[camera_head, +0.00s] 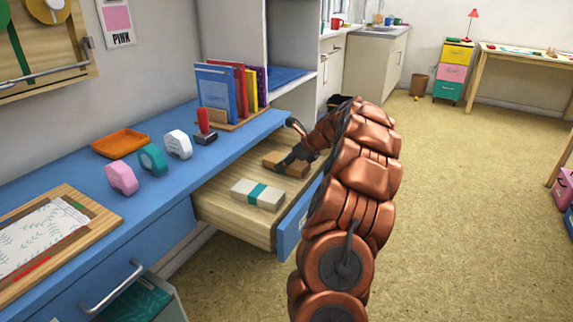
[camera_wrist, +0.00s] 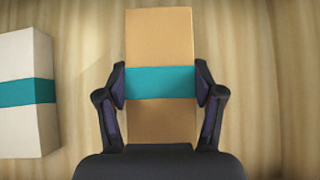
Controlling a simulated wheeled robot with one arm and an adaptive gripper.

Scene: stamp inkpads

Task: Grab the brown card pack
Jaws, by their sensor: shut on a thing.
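The brown card pack (camera_wrist: 160,40) has a teal band around its middle and lies in the open drawer. In the wrist view my gripper (camera_wrist: 160,83) has one finger on each side of it, shut on it at the teal band. In the head view the brown pack (camera_head: 294,168) is partly hidden by my gripper (camera_head: 283,163), which reaches down into the drawer from the right. I cannot tell whether the pack is lifted off the drawer floor.
A white card pack with a teal band (camera_head: 258,194) lies beside it in the drawer (camera_head: 222,205); it also shows in the wrist view (camera_wrist: 22,115). The blue desk (camera_head: 165,195) above holds tape dispensers, an orange tray (camera_head: 120,143), a stamp (camera_head: 205,125) and books (camera_head: 217,90).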

